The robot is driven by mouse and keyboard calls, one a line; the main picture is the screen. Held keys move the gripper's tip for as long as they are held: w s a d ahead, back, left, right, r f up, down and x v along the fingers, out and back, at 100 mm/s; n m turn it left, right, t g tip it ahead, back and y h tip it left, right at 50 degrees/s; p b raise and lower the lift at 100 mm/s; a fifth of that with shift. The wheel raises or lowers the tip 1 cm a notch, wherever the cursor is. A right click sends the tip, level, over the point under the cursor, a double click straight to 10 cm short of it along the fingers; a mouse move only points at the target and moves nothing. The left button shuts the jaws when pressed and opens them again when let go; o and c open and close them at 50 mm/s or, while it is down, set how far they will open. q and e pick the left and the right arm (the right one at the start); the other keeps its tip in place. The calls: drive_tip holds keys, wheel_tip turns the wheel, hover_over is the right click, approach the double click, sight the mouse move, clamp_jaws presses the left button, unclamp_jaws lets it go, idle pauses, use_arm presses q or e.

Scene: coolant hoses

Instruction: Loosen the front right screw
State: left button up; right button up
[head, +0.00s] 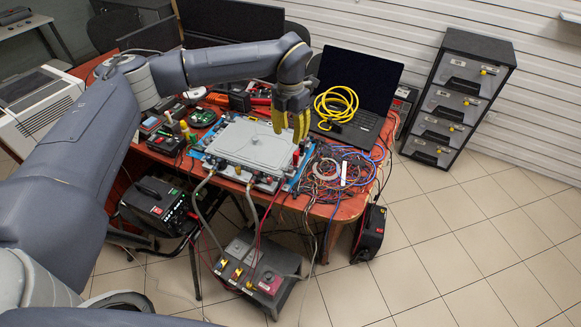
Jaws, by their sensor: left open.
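A grey rectangular unit with a raised lid (252,146) lies on a blue-edged base on the red-brown table. Grey hoses (203,190) run from its front edge down towards the floor. My left gripper (291,128) points down, open, with its yellow fingers over the back right part of the unit. I see nothing between the fingers. A small red part (296,158) shows at the unit's right edge. The front right screw is too small to make out. I cannot tell whether the fingertips touch anything. My right gripper is not in view.
A laptop (358,80) with a coiled yellow cable (336,105) stands right of my gripper. Tangled wires (340,170) cover the table's right front. A drawer cabinet (458,97) stands at the back right.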

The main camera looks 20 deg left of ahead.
sight(290, 167)
use_arm(q)
wheel_tip(290, 167, down, 16)
drive_tip(key=shift+r, duration=0.1)
idle(0.5)
clamp_jaws()
idle(0.3)
